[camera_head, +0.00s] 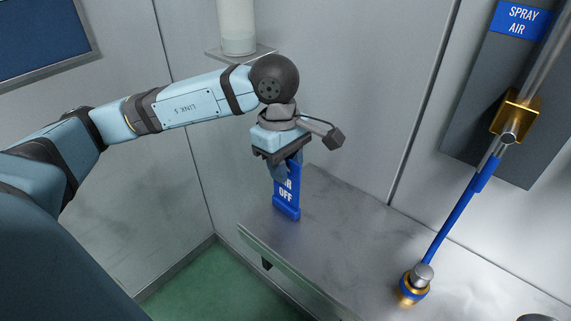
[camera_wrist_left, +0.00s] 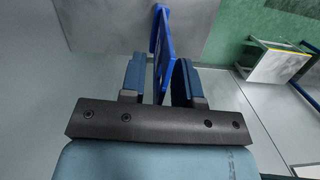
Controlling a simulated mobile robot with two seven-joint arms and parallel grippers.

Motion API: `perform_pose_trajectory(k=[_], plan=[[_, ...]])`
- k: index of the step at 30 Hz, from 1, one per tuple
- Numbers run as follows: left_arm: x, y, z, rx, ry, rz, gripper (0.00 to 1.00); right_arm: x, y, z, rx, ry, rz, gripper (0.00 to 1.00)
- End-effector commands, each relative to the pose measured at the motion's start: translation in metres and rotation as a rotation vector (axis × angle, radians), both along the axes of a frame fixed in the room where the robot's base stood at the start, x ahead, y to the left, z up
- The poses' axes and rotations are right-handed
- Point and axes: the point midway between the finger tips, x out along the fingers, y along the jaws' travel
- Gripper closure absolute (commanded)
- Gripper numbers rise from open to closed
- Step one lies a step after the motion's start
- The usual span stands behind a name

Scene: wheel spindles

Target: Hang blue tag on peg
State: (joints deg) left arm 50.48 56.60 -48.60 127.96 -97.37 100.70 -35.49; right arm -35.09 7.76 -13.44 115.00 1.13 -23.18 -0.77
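The blue tag (camera_head: 287,200) with white lettering ending in "OFF" stands upright on the grey table, near its left end. My left gripper (camera_head: 282,172) is over it, pointing down, with its fingers on either side of the tag's upper part. In the left wrist view the tag (camera_wrist_left: 163,42) shows nearly edge-on between the two fingers of the left gripper (camera_wrist_left: 160,82). A gap shows between the left finger and the tag, so the fingers look open around it. I cannot make out a peg in either view. My right gripper is not in view.
The grey table (camera_head: 345,240) is mostly clear around the tag. A blue hose (camera_head: 447,222) with a brass fitting stands to the right, below a "SPRAY AIR" sign (camera_head: 523,18). Green floor (camera_head: 205,280) lies left of the table.

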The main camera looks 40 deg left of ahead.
Motion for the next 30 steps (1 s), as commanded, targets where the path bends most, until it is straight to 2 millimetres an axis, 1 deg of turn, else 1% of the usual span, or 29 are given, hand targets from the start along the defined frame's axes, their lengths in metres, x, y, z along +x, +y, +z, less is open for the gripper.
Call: perform_pose_trajectory(k=[6,8,11,12,17,18,21,24,27,30], plan=[[0.0,0.0,0.001,0.0,0.001,0.0,0.7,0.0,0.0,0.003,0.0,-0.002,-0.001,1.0],[0.0,0.0,0.003,0.0,0.002,0.0,0.7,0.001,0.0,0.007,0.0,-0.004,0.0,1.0],[-0.001,0.0,0.006,0.001,0.003,0.0,0.7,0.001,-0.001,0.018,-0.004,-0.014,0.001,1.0],[0.001,0.001,0.009,0.001,-0.003,-0.001,0.7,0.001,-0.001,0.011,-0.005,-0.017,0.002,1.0],[0.0,0.009,0.044,0.0,-0.006,0.0,0.7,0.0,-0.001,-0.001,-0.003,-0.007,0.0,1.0],[-0.001,0.011,0.055,0.0,-0.007,0.0,0.7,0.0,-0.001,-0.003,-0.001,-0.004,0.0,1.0],[-0.001,0.014,0.081,0.0,-0.005,0.001,0.7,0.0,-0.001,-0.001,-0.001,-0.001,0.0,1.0],[0.0,0.017,0.102,-0.001,-0.004,0.0,0.7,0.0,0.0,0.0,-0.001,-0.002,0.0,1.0],[0.0,0.02,0.118,0.0,-0.003,0.0,0.7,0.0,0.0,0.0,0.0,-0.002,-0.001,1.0],[0.0,0.021,0.129,0.0,-0.002,0.001,0.7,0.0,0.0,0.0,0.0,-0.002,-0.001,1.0]])
